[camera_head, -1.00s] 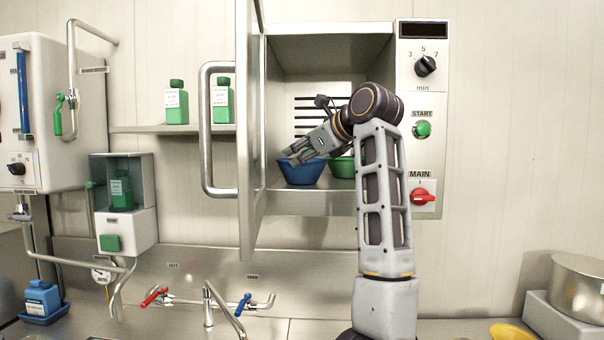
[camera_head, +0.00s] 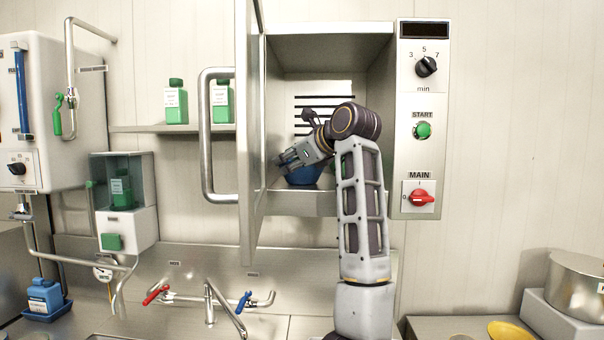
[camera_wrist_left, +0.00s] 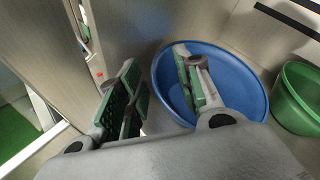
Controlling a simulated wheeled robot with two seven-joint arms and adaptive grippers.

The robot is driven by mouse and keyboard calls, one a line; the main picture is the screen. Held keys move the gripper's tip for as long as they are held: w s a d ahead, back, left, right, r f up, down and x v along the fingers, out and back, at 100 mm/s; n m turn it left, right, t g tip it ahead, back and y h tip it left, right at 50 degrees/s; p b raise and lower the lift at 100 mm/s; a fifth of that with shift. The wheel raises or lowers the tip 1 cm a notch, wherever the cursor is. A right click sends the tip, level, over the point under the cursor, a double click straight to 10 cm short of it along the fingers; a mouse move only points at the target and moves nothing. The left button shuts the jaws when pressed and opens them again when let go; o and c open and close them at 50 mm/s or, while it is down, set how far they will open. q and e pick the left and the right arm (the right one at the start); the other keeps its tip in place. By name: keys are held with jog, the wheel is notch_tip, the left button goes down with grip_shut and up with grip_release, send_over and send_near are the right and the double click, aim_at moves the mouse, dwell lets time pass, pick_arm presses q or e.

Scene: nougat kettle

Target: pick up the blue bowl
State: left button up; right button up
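The blue bowl (camera_head: 304,176) stands inside the open steel cabinet, partly hidden by my left gripper in the head view. My left gripper (camera_head: 283,161) is at the bowl's left side, pointing left. In the left wrist view, the gripper (camera_wrist_left: 157,62) is open and empty. One finger shows over the inside of the blue bowl (camera_wrist_left: 235,80), the other outside its left rim. Whether either finger touches the bowl cannot be told. My right gripper is not in view.
A green bowl (camera_wrist_left: 297,97) stands close to the right of the blue bowl. The cabinet's open door (camera_head: 252,150) with its long handle (camera_head: 205,135) is close to the left of my gripper. Cabinet walls and ceiling surround the space.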

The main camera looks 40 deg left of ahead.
pick_arm(q)
grip_shut()
jog(key=shift+r, duration=0.15)
dwell(0.4)
jog(key=shift+r, duration=0.35)
jog(key=shift+r+b, duration=0.35)
jog(key=shift+r, duration=0.85)
jog(key=s+d+b, duration=0.2)
jog(key=d, duration=0.6)
jog(key=s+d+b, duration=0.2)
jog(key=s+d, duration=0.1)
jog(key=d, duration=0.6)
jog(key=shift+d, duration=0.2)
